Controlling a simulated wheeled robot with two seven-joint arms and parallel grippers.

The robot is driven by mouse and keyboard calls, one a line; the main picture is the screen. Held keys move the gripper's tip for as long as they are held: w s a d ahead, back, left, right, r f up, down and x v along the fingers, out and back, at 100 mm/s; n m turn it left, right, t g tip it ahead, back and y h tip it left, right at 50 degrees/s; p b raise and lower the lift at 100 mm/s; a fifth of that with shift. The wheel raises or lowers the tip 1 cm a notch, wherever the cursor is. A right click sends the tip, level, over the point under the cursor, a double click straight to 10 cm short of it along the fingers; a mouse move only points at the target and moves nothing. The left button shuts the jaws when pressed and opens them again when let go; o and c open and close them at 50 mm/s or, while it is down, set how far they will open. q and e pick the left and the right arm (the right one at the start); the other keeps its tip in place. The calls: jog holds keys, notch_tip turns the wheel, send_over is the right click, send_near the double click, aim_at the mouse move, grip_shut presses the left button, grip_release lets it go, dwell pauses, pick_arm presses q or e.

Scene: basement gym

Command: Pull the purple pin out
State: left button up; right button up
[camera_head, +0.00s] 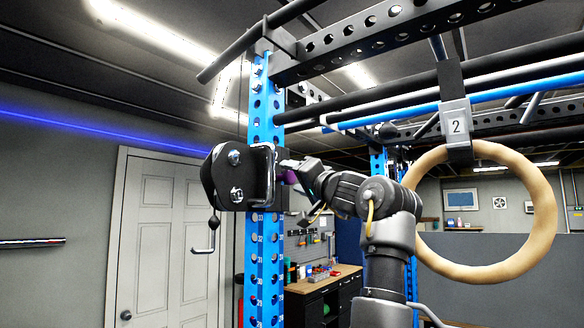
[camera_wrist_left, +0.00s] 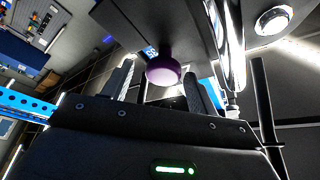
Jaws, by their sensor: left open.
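The purple pin (camera_wrist_left: 163,71) shows its round purple knob in the left wrist view, sticking out of a dark housing. In the head view a small bit of the pin (camera_head: 291,177) shows beside the blue upright (camera_head: 262,250), partly hidden by my gripper. My left gripper (camera_head: 288,168) is at the pulley block on the upright. In the wrist view its two fingers (camera_wrist_left: 160,86) stand apart, one on each side of the knob, with visible gaps; I cannot tell whether the tips reach past it. My right gripper is not in view.
A black pulley block (camera_head: 226,177) with a chrome handle sits on the upright, left of my gripper. A wooden ring (camera_head: 548,205) hangs at the right. Dark bars cross overhead. A workbench (camera_head: 325,281) stands behind, and a white door (camera_head: 160,230) is at the left.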

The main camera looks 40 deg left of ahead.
pick_arm(q)
jog(key=shift+a+r, duration=0.35)
jog(key=shift+a, duration=0.25)
jog(key=shift+w+a+f, duration=0.1)
jog(key=shift+a, duration=0.1)
jog(key=shift+c, duration=0.2)
